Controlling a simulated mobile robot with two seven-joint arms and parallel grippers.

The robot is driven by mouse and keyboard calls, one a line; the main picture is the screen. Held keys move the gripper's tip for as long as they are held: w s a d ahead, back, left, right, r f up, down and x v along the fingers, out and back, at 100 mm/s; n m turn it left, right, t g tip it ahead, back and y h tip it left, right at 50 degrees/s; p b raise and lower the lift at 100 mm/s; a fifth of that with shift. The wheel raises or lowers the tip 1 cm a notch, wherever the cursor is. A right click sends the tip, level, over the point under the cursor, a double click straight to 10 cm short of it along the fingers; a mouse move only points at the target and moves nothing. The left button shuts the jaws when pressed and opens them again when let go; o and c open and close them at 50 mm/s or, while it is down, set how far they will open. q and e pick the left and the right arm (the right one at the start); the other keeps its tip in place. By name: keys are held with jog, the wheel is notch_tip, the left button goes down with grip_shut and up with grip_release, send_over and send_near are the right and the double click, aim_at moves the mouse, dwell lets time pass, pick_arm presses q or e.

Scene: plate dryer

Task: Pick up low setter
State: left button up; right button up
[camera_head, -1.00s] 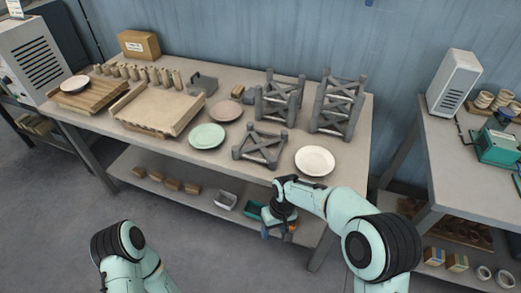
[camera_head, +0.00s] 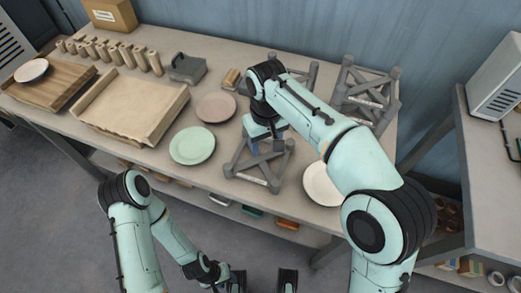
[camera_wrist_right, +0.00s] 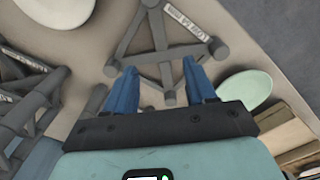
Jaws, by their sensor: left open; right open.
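The low setter is a short grey frame with crossing bars and corner posts (camera_head: 242,170). It stands on the table between the green plate and the white plate. My right gripper (camera_head: 266,141) is over its back part, partly hiding it. In the right wrist view, the open blue fingers (camera_wrist_right: 162,84) lie on either side of one corner of the low setter (camera_wrist_right: 160,50), and its labelled bar is further off. I cannot tell how high the fingertips are above it. My left gripper (camera_head: 263,280) is open and empty, low in front of the table.
Taller grey setters (camera_head: 368,95) stand behind and to the right. A green plate (camera_head: 192,145), a pinkish plate (camera_head: 216,107) and a white plate (camera_head: 318,185) lie close by. Wooden boards (camera_head: 130,105) are at left. A strip of tabletop in front of the green plate is clear.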

send_over(266, 168)
notch_tip(266, 168, down, 5)
jog(key=shift+s+a+f+b, duration=0.1)
jog(key=shift+s+a+b, duration=0.05)
jog(key=shift+b, duration=0.3)
jog(key=shift+f+b, duration=0.55)
jog(key=shift+f, duration=2.65)
pick_arm(q)
notch_tip(266, 168, down, 2)
jog(key=shift+s+f, duration=0.1)
jog(key=shift+s, duration=0.05)
pick_arm(e)
jog(key=shift+r, duration=0.1)
grip_shut()
